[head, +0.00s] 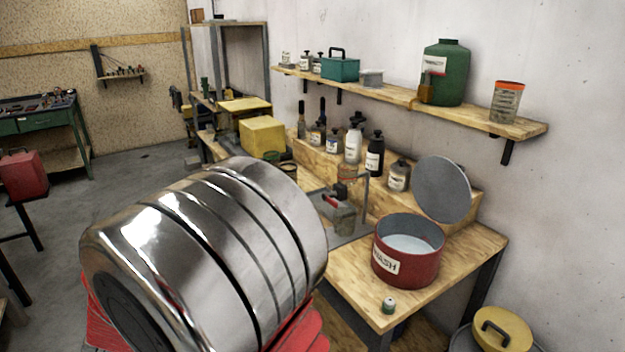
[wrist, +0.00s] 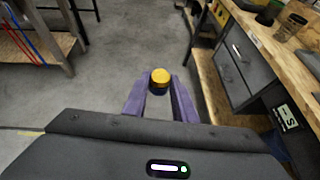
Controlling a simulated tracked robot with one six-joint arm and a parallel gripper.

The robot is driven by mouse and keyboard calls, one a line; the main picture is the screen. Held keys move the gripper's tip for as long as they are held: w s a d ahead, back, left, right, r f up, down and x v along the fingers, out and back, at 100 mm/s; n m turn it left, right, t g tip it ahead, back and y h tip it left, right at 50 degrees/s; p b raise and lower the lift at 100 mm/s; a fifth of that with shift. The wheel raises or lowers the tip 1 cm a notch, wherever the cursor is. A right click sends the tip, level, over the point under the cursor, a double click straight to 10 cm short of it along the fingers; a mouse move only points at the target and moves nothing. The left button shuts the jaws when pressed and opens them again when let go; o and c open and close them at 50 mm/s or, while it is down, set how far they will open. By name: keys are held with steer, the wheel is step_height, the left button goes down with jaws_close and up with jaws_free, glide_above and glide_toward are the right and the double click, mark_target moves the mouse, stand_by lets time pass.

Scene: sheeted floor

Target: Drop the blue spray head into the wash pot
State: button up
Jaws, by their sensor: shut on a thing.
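The red wash pot (head: 391,275), labelled WASH, stands on the wooden bench in the head view, with its round grey lid (head: 441,190) tilted up behind it. Pale grey-white shows inside its open top. The pot does not show in the wrist view, and my gripper does not show in the head view.
A shelf (head: 400,95) hangs above. A drawer cabinet (wrist: 248,65) stands right of my gripper.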

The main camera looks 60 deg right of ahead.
steer(key=s+d+r+m+g+h, duration=0.2)
steer(key=s+d+r+m+g, duration=0.15)
steer(key=d, duration=0.85)
steer(key=s+d+r+m+g+h, duration=0.25)
steer(key=s+d, duration=0.25)
steer(key=d, duration=0.7)
steer(key=s+d+r+m+g+h, duration=0.2)
steer(key=s+d+r+m, duration=0.2)
steer(key=d, duration=0.7)
steer(key=s+d+r+m+g, duration=0.2)
steer(key=s+d, duration=0.4)
steer(key=s, duration=0.4)
steer(key=s+d+r+m+g+y, duration=0.1)
steer(key=s+d+m+g, duration=0.3)
steer(key=s, duration=0.6)
steer(key=s+d+r+m+g+y, duration=0.1)
steer(key=s+d+r+m+g, duration=0.2)
steer(key=s+d, duration=0.5)
steer(key=s, duration=0.3)
steer(key=shift+d+g, duration=0.3)
steer(key=shift+f+y, duration=0.15)
steer(key=shift+y, duration=0.1)
step_height(320, 180, down, 6)
steer(key=shift+r, duration=0.1)
